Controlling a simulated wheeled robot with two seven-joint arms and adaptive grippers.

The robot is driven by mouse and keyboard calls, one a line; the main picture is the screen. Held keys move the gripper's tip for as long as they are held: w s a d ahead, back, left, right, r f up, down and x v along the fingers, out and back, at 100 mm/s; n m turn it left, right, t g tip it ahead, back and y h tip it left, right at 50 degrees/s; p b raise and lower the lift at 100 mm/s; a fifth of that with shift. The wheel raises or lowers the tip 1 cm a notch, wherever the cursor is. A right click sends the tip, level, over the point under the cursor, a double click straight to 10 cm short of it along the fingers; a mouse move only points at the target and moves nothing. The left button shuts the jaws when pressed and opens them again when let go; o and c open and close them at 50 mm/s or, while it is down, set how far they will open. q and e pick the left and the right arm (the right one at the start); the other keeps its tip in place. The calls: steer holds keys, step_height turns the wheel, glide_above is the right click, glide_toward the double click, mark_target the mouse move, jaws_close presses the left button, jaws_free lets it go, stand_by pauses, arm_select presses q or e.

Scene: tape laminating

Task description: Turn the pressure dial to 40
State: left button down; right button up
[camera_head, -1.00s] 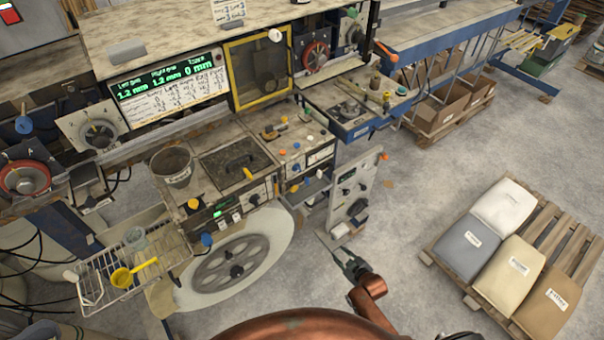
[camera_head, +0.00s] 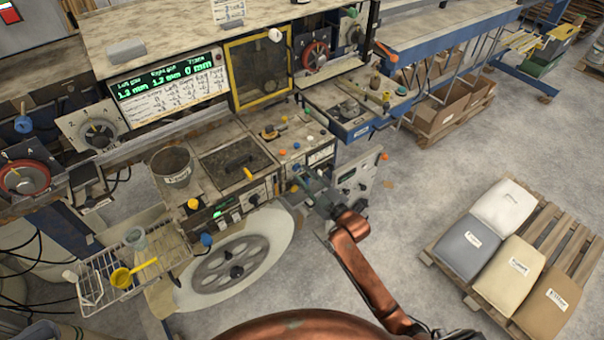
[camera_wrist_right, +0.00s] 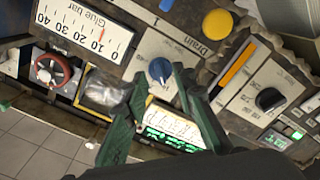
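My right gripper (camera_head: 306,184) is at the front of the control panel, right of the large spoked wheel. In the right wrist view its two dark green fingers (camera_wrist_right: 160,76) are spread, with a blue knob (camera_wrist_right: 160,70) between their tips. I cannot tell whether they touch it. No label reading "pressure" is legible. My left gripper is out of view.
Near the knob are a yellow button (camera_wrist_right: 217,24), a black dial (camera_wrist_right: 269,99), a red handwheel (camera_wrist_right: 50,70) and a lit green display (camera_wrist_right: 174,127). A pallet (camera_head: 562,236) with several sacks stands on the floor at right. The floor between it and the machine is clear.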

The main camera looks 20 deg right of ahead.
steer(key=shift+x, duration=0.8)
jaws_close()
